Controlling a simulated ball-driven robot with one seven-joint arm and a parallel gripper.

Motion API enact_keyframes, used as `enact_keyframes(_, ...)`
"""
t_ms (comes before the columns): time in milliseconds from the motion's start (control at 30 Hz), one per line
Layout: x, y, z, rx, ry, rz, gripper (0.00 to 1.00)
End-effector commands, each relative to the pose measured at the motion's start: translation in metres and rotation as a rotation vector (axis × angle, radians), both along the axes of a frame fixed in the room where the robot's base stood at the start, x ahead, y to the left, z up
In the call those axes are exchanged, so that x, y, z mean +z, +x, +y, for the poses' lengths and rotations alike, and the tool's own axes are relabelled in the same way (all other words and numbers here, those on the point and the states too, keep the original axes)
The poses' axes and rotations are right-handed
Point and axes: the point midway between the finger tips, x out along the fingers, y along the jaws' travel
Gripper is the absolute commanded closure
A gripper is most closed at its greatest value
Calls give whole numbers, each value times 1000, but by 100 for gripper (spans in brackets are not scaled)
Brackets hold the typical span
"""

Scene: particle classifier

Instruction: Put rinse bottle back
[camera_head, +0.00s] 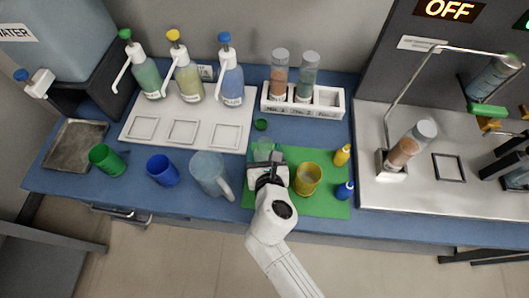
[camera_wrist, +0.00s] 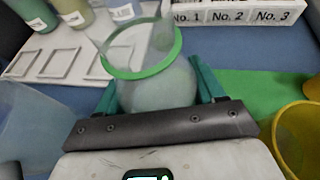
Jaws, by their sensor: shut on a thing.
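Three pump bottles stand at the back of the white tray: a green-capped one (camera_head: 143,72), a yellow-capped one (camera_head: 185,70) and a blue-capped one (camera_head: 230,72). Their labels are too small to read surely, so I cannot tell which is the rinse bottle. My gripper (camera_head: 265,160) is over the green mat. It is shut on a clear vessel with a green ring (camera_wrist: 142,72), whose wide mouth faces away from my wrist. In the head view the vessel is faint and partly hidden by my gripper.
The white tray (camera_head: 210,104) has three empty square outlines. A white rack (camera_head: 303,111) holds two filled tubes; its No. 3 place is empty. A yellow cup (camera_head: 308,180) stands right of my gripper, a clear jug (camera_head: 208,172) left. Small yellow and blue bottles stand farther right.

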Motion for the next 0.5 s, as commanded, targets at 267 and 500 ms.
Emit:
enact_keyframes(267,0,0,0,1,2,-2,77)
enact_keyframes(500,-2,0,0,1,1,-1,19)
